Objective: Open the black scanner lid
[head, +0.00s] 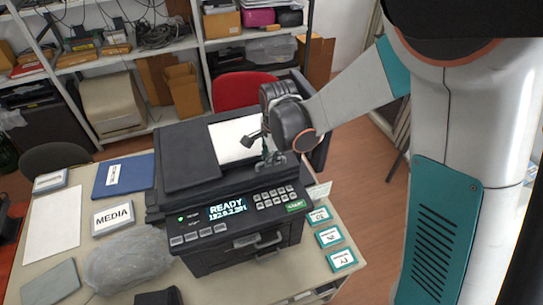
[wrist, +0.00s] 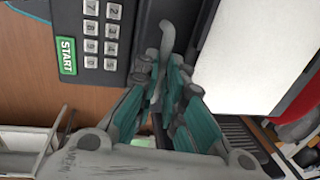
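The printer's black scanner lid (head: 185,155) lies flat on the top of the printer (head: 245,235) in the head view. A white sheet or panel (head: 233,139) lies on its right part, which also shows in the wrist view (wrist: 255,50). My gripper (head: 268,155) is at the lid's front edge, just behind the keypad. In the wrist view my gripper's fingers (wrist: 161,70) stand close together on both sides of a thin grey curved handle (wrist: 167,38) and appear shut on it. The exact finger contact is partly hidden.
The control panel with a green START key (wrist: 67,56) is beside the fingers. Small labelled boxes (head: 330,236) stand right of the printer. A grey bag (head: 128,258) and a MEDIA box (head: 113,217) lie to its left. A red chair (head: 243,90) and shelves are behind.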

